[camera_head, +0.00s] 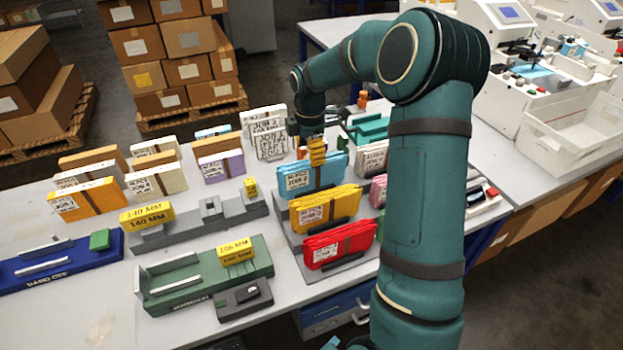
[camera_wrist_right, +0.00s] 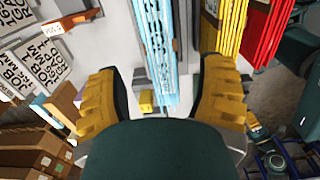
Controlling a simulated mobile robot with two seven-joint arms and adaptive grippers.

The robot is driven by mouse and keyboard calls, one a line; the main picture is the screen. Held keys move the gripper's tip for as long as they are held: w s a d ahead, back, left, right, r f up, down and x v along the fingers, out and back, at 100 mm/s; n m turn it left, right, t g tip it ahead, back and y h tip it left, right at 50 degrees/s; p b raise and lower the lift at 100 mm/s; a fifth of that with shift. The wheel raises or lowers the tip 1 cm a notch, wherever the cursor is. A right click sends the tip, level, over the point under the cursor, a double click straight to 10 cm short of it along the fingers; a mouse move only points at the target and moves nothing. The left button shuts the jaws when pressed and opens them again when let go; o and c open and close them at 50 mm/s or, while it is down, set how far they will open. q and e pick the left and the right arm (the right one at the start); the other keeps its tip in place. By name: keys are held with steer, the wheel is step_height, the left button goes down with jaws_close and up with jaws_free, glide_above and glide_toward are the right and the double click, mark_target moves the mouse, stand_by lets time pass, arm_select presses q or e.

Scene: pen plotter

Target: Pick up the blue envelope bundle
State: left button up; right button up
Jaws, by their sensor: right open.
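The blue envelope bundle (camera_head: 325,172) stands upright in a grey holder behind the yellow and red bundles, with a white label on its front. My right gripper (camera_head: 316,151) is at the top of the blue bundle, its yellow fingers partly hidden by its own arm. In the right wrist view, the blue bundle (camera_wrist_right: 158,45) runs edge-on into the gap between the two spread fingers (camera_wrist_right: 162,95). The gripper is open, with room on both sides of the bundle. My left gripper is not in view.
A yellow bundle (camera_head: 324,208) and a red bundle (camera_head: 340,243) stand in front of the blue one. A white card stack (camera_head: 270,133) stands behind it. Grey (camera_head: 190,232) and green (camera_head: 175,289) fixtures lie to the left. White machines stand on the table at right.

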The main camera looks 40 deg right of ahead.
mark_target(311, 174)
step_height(311, 174, down, 2)
steer(key=shift+f, duration=0.15)
steer(key=shift+s+d+f+b, duration=0.1)
steer(key=shift+f+b, duration=0.3)
steer(key=shift+f, duration=1)
steer(key=shift+d+f+b, duration=0.1)
steer(key=shift+f+b, duration=0.3)
steer(key=shift+f, duration=1)
steer(key=shift+a, duration=0.1)
jaws_close()
